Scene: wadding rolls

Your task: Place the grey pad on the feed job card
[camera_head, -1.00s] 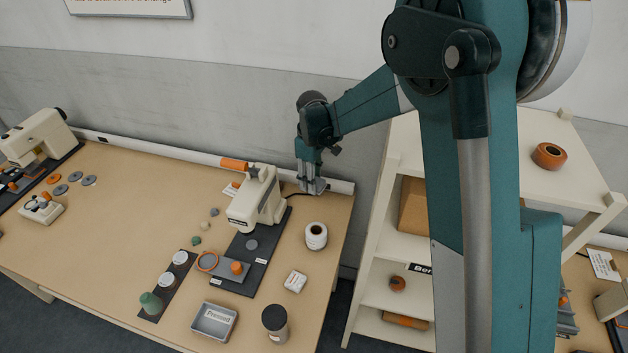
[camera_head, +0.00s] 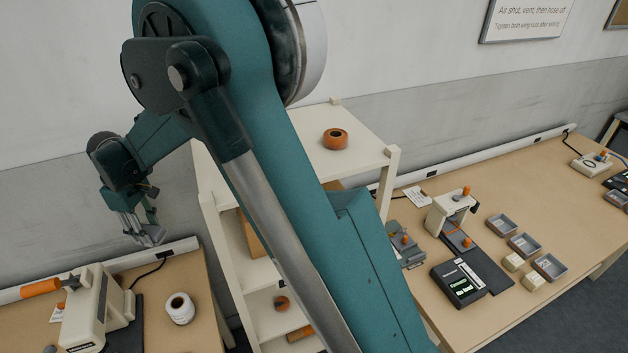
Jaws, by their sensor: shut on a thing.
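My gripper (camera_head: 150,238) hangs over the back right part of the left bench, in front of the wall rail. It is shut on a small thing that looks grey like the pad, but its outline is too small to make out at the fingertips. A white card (camera_head: 417,196) lies at the back of the right bench, beside a cream press. Another white card (camera_head: 58,313) is partly hidden behind the cream machine on the left bench. The print on both cards is too small to read, so I cannot tell which is the feed job card.
A cream shelf (camera_head: 380,158) with an orange roll (camera_head: 335,139) on top stands between the benches. A white roll (camera_head: 180,309) stands on the left bench. The right bench holds a cream press (camera_head: 447,212), a dark display box (camera_head: 459,284) and grey trays (camera_head: 525,245). My arm hides part of the shelf.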

